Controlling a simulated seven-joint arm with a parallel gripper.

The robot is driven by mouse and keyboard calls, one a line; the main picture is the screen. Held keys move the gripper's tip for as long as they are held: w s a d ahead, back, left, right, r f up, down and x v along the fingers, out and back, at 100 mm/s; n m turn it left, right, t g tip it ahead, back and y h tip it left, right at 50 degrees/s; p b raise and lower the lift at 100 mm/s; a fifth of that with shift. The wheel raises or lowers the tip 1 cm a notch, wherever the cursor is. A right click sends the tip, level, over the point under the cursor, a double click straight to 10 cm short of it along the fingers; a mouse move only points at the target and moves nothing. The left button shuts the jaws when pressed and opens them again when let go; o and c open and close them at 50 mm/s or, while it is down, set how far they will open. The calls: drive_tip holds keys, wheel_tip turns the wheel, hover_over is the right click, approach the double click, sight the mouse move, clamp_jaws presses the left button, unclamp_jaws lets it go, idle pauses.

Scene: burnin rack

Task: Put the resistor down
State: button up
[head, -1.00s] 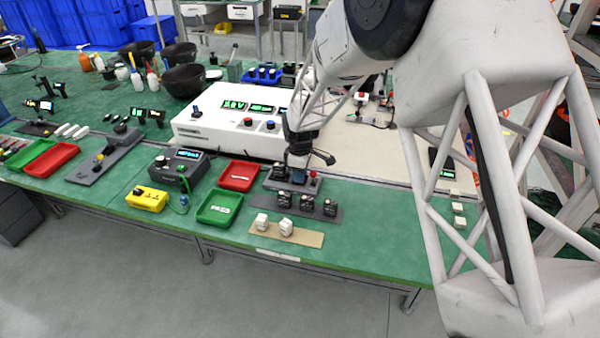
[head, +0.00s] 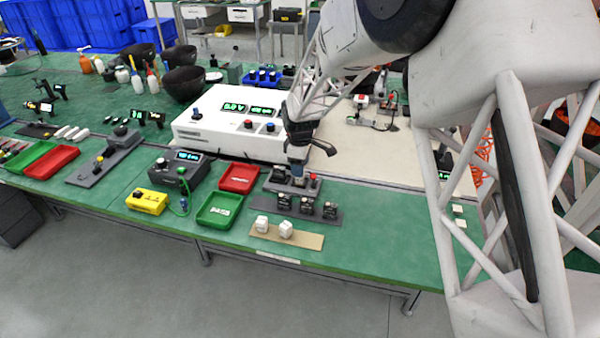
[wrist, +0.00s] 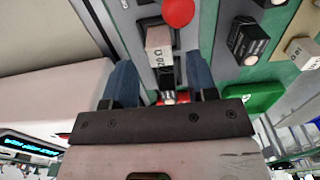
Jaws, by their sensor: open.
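My gripper (head: 297,154) is above the grey fixture (head: 285,186) near the front edge of the white instrument. In the wrist view its two blue fingers (wrist: 160,68) stand apart, open. A small pale block marked 20Ω, the resistor (wrist: 159,42), stands on the fixture in line with the gap between the fingertips. There is space on both sides of it, and it looks released. In the head view the fingers and fixture posts partly hide it. A red button (wrist: 178,12) is beside it on the fixture.
Black blocks (head: 306,206) stand on a dark strip just in front. White blocks (head: 286,229) stand on a tan strip nearer the edge. The red tray (head: 239,179) and green PASS tray (head: 219,210) are to the left. The white instrument (head: 225,133) is behind.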

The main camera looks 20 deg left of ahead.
wheel_tip(320, 180, up, 8)
idle(0.5)
idle(0.5)
drive_tip(key=s+d+r+m, duration=0.3)
drive_tip(key=s+d+r, duration=0.2)
drive_tip(key=d, duration=0.3)
drive_tip(key=s+d+r+m+t, duration=0.1)
drive_tip(key=s+d+r+m, duration=0.3)
drive_tip(key=d, duration=0.5)
drive_tip(key=s+d+r+m, duration=0.2)
drive_tip(key=s+d+r, duration=0.4)
drive_tip(key=s+d, duration=0.15)
drive_tip(key=s+d+m, duration=0.3)
drive_tip(key=s+d, duration=0.2)
drive_tip(key=s, duration=0.3)
drive_tip(key=s+d+m+t, duration=0.1)
drive_tip(key=s+d+m, duration=0.2)
drive_tip(key=s+d, duration=0.2)
drive_tip(key=s+d+m, duration=0.3)
drive_tip(key=s+d, duration=0.2)
drive_tip(key=s, duration=0.6)
drive_tip(key=shift+f+t, duration=0.3)
drive_tip(key=shift+f, duration=0.05)
